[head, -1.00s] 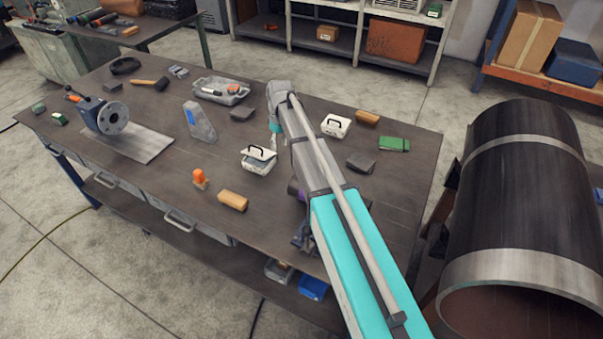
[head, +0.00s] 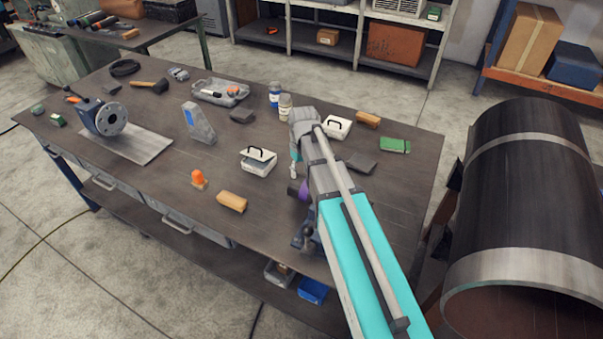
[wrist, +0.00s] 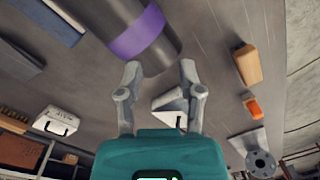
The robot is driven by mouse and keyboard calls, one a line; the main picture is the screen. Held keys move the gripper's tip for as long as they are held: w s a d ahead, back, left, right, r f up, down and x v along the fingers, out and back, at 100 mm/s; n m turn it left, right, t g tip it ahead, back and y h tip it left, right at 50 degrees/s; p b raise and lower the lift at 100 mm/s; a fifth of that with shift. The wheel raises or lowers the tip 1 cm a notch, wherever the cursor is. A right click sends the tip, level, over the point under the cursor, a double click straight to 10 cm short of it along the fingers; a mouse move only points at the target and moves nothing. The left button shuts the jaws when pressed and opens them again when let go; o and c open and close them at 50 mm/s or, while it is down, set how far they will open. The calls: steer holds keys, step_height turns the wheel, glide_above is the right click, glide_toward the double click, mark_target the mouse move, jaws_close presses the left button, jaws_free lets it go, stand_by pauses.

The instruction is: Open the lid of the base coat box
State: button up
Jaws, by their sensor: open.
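Two white boxes with black handles stand on the workbench. The nearer white box (head: 257,164) is near the bench's middle, left of my arm. Its lid looks slightly tilted, but I cannot tell how far it is open. The farther white box (head: 336,130) is behind my arm to the right; its lid looks shut. In the wrist view it shows dark lettering (wrist: 57,122) too small to read, so I cannot tell which is the base coat box. My gripper (wrist: 160,72) is open and empty. A white box (wrist: 170,106) shows beyond its fingers, partly hidden.
A dark cylinder with a purple band (wrist: 138,35) lies close to the fingertips. Two small bottles (head: 280,100) stand behind my gripper. A wooden block (head: 231,201) and an orange-topped item (head: 199,179) are to the left.

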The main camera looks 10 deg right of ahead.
steer(key=shift+s+d, duration=0.15)
steer(key=shift+s, duration=0.15)
steer(key=shift+s, duration=0.2)
steer(key=c, duration=0.3)
steer(key=s+d+m, duration=0.1)
steer(key=s, duration=0.3)
steer(key=s+d+m, duration=0.1)
steer(key=s+d, duration=0.1)
steer(key=s, duration=0.3)
steer(key=s+d+f+m+b, duration=0.1)
steer(key=s+m, duration=0.1)
steer(key=s, duration=0.2)
steer(key=shift+s+d+t+h, duration=0.2)
steer(key=shift+d+t+h, duration=0.05)
steer(key=shift+t+h, duration=0.05)
jaws_close()
steer(key=shift+w, duration=0.1)
steer(key=shift+d, duration=0.15)
